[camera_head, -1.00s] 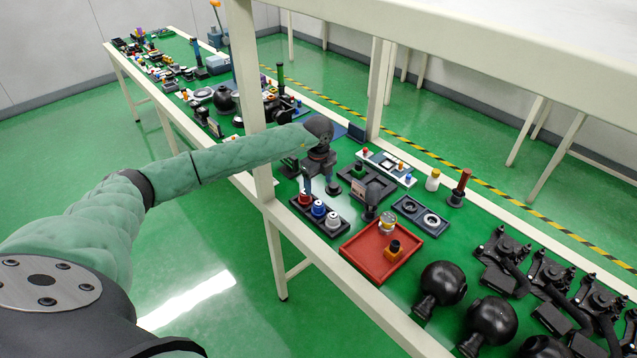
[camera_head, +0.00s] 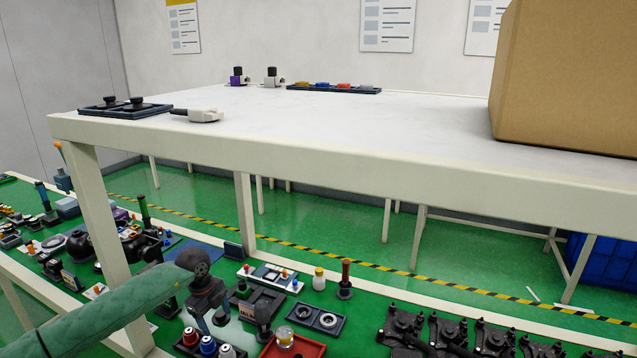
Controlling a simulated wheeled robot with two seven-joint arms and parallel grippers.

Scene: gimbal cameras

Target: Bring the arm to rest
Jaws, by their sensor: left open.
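My left arm (camera_head: 110,312), in a green sleeve, comes in from the lower left of the head view. Its black wrist joint bends down over the lower bench. My left gripper (camera_head: 208,316) points down, with its fingers apart and nothing seen between them. It hangs behind the dark tray with red, blue and white capped parts (camera_head: 207,346). Whether its fingertips touch anything below cannot be told. My right gripper is not in view.
A white upper table (camera_head: 330,160) fills the middle, with a cardboard box (camera_head: 565,80) at right. Its post (camera_head: 100,215) stands beside my arm. On the lower bench are a red tray (camera_head: 292,346), a dark two-ring tray (camera_head: 317,319) and several black fixtures (camera_head: 405,325).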

